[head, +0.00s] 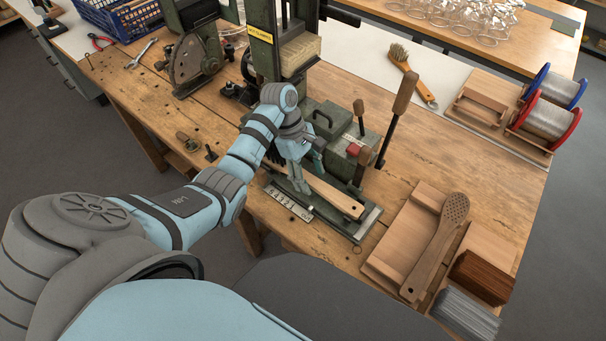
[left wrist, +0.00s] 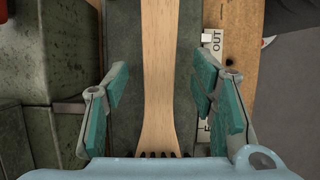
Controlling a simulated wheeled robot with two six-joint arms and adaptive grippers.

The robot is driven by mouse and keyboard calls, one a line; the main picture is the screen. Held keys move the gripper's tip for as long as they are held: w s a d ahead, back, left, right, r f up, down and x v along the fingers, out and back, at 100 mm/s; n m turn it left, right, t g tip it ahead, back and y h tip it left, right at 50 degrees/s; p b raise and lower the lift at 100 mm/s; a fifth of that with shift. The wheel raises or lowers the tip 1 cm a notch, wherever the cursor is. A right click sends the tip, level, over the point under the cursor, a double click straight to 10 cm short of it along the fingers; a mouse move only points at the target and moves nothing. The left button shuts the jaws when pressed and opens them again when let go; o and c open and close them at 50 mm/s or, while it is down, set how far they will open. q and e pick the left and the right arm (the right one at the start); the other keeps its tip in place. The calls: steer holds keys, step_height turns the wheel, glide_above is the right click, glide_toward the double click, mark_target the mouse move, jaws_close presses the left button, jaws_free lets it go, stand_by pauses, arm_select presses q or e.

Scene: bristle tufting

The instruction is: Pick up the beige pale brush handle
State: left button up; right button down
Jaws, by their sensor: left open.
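The pale beige wooden brush handle (head: 334,196) lies flat along the metal bed of the green machine, its holed end toward the front right. In the left wrist view the handle (left wrist: 158,60) runs lengthwise up the middle, narrowing at its waist and widening toward the bottom. My left gripper (head: 298,180) is above the bed, over the handle. In the left wrist view its teal-padded fingers (left wrist: 161,75) stand open on either side of the handle, with a gap on both sides. The handle's far part is hidden by the gripper in the head view. My right gripper is not in view.
The green machine (head: 340,140) with its upright levers stands close behind the gripper. A tray (head: 385,262) at the right holds a brown perforated brush handle (head: 438,240). Wire spools (head: 548,117) and a wooden brush (head: 413,78) lie farther back. Bare bench shows at the right.

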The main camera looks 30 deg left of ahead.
arm_select(q)
steer(key=shift+d, duration=0.1)
steer(key=shift+c, duration=1.3)
jaws_close()
steer(key=shift+r, duration=0.1)
